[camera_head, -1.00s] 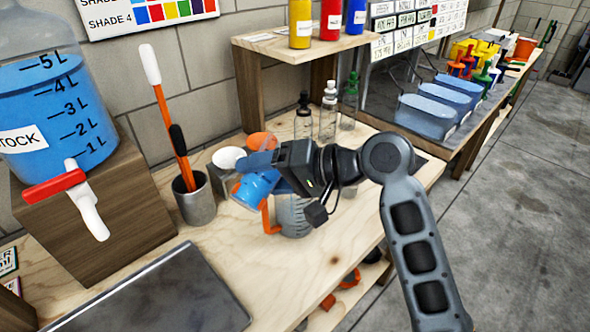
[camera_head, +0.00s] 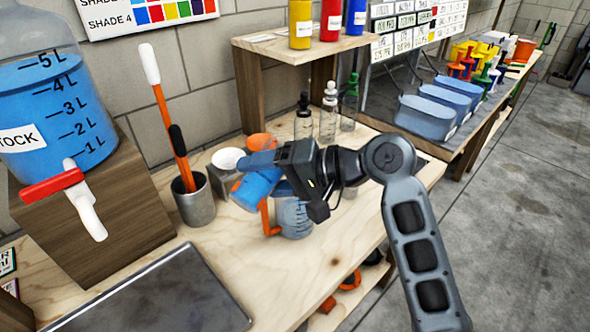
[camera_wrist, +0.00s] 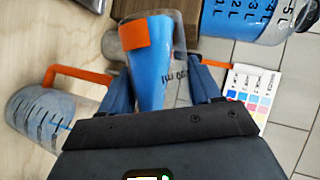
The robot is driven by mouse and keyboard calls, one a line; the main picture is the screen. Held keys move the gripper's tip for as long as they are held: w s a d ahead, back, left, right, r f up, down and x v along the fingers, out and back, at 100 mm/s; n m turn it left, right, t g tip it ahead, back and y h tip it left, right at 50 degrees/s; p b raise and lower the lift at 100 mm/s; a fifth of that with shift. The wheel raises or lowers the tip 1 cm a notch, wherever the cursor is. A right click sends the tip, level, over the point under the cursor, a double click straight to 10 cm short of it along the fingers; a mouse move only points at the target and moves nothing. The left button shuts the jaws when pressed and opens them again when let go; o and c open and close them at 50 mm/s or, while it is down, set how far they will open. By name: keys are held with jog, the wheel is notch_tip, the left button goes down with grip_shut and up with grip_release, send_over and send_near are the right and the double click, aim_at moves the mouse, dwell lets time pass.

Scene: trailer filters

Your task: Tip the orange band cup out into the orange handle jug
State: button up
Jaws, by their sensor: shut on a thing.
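The orange band cup (camera_head: 258,190) is clear with blue liquid and lies strongly tilted in my gripper (camera_head: 270,170). In the wrist view the cup (camera_wrist: 150,65) shows its orange band and blue contents between my two blue fingers (camera_wrist: 162,88). The orange handle jug (camera_head: 294,220) stands on the bench below my gripper, its handle toward the cup. The jug looks bluish inside and is partly hidden by my gripper. It also shows at the left of the wrist view (camera_wrist: 38,118). I cannot tell whether liquid is leaving the cup.
Dropper bottles (camera_head: 328,122) stand behind. A large blue stock tank (camera_head: 52,110) and a grey tray (camera_head: 160,295) are at left. The front bench is clear.

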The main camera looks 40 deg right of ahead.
jog(key=shift+w+d+f+m+y+p, duration=0.15)
jog(key=shift+d+m+y+p, duration=0.25)
jog(key=shift+d+m+p, duration=0.25)
dwell(1.3)
jog(key=shift+d+r+m+y+p, duration=0.2)
jog(key=shift+r+m+y+p, duration=0.35)
jog(key=shift+p, duration=0.75)
dwell(0.6)
jog(key=shift+d+f+m+t+y+p, duration=0.3)
jog(key=shift+m+t+p, duration=0.2)
jog(key=shift+m, duration=0.2)
dwell(0.8)
jog(key=shift+w+d+r+m+t+y, duration=0.15)
jog(key=shift+d+r+m+y, duration=0.2)
jog(key=shift+r+m, duration=0.25)
jog(key=shift+w+d+r+m+t+y, duration=0.15)
jog(key=shift+d+r+m+y, duration=0.2)
jog(key=shift+m, duration=0.35)
dwell(1.3)
